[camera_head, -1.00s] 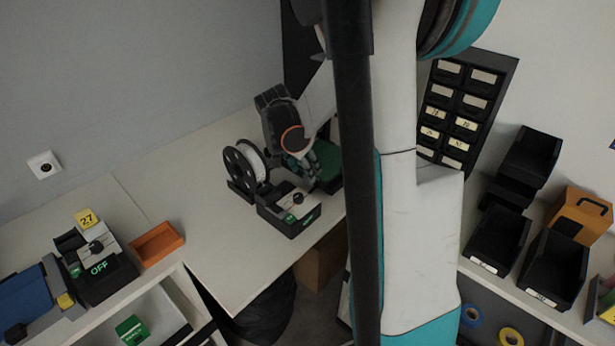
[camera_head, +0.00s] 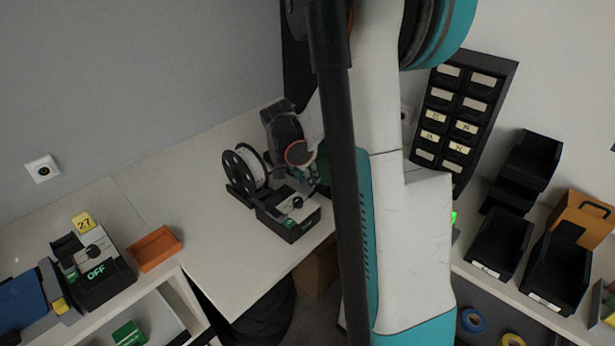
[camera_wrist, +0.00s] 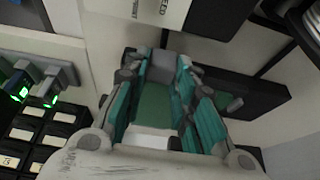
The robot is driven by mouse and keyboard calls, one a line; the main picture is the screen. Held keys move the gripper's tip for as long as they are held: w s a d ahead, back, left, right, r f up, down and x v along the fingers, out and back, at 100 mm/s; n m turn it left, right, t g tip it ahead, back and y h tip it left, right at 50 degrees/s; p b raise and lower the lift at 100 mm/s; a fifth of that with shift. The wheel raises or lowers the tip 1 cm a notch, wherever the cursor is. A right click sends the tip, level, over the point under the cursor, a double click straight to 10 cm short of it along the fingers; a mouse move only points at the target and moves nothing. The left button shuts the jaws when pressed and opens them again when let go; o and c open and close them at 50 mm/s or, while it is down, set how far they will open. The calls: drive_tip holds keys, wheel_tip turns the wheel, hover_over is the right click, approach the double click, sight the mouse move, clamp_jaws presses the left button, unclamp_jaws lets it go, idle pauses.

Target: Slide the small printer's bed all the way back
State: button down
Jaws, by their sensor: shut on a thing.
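The small printer (camera_head: 286,222) is a low black box with a pale top and a dark knob, on the white table in the head view. Its green bed lies at the far right side, mostly hidden by my arm there. In the wrist view the green bed (camera_wrist: 153,104) shows between my teal fingers, with a grey block (camera_wrist: 163,63) at its far end. My gripper (camera_wrist: 160,72) is shut at this end of the bed; the exact contact is hard to see. In the head view my gripper (camera_head: 310,176) is just behind the printer.
A white filament spool (camera_head: 250,167) stands left of the printer. A second device (camera_head: 100,285) reading OFF, a "27" sign (camera_head: 83,222) and an orange tray (camera_head: 155,248) are at the left. Black bins (camera_head: 497,243) and a drawer rack (camera_head: 462,118) are at the right. The table's middle is clear.

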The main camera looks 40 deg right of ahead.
drive_tip(key=w, duration=1.2)
drive_tip(key=shift+w+a, duration=0.2)
drive_tip(key=shift+a, duration=0.25)
drive_tip(key=c, duration=1.6)
unclamp_jaws()
drive_tip(key=shift+r, duration=0.1)
drive_tip(key=shift+o, duration=1.4)
drive_tip(key=shift+w, duration=0.15)
drive_tip(key=v, duration=1.2)
